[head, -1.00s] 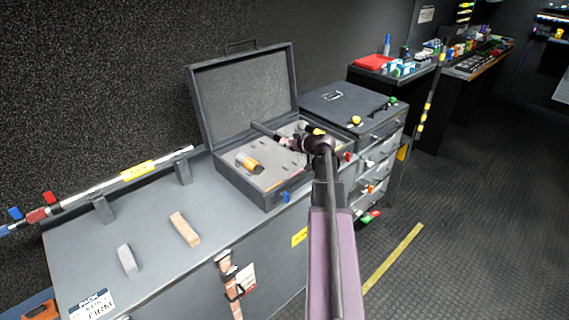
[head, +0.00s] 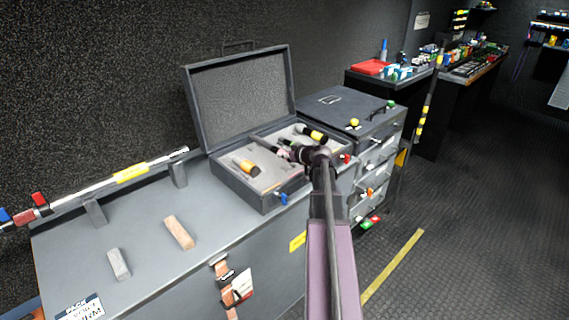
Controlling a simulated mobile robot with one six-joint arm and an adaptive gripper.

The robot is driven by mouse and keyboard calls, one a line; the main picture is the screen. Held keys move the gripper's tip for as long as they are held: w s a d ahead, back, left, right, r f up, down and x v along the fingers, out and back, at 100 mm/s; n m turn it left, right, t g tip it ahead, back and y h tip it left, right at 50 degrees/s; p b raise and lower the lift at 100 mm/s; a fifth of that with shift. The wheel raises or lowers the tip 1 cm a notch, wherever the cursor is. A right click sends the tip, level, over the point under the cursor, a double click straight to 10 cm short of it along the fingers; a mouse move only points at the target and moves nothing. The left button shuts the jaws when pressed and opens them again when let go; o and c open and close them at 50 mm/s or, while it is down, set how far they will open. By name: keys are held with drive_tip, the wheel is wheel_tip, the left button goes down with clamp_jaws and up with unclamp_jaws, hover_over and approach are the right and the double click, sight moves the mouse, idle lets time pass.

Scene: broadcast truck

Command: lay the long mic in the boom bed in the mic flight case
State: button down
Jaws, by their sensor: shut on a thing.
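The mic flight case (head: 240,189) stands open on the grey counter, its lid upright behind it. My gripper (head: 284,152) is low over the right half of the foam, shut on the long mic. Only a short dark piece by the fingers shows, and I cannot tell whether the mic touches the foam. My wrist and arm cover the case's right front part. A short dark mic with an orange band (head: 246,166) lies in the left part. A dark mic with a yellow band (head: 312,133) lies at the back right. I cannot make out the boom bed.
A boom pole (head: 130,173) rests on two stands at the left. A wooden block (head: 179,232) and a grey block (head: 118,264) lie on the counter. A drawer cabinet (head: 350,108) stands close at the case's right.

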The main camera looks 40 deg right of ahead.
sight(285, 167)
drive_tip(key=shift+f+b, duration=1.75)
drive_tip(key=shift+f, duration=0.1)
drive_tip(key=shift+c, duration=1.9)
unclamp_jaws()
drive_tip(key=shift+s, duration=0.1)
drive_tip(key=p+v, duration=0.4)
drive_tip(key=v, duration=0.8)
drive_tip(key=shift+p, duration=0.3)
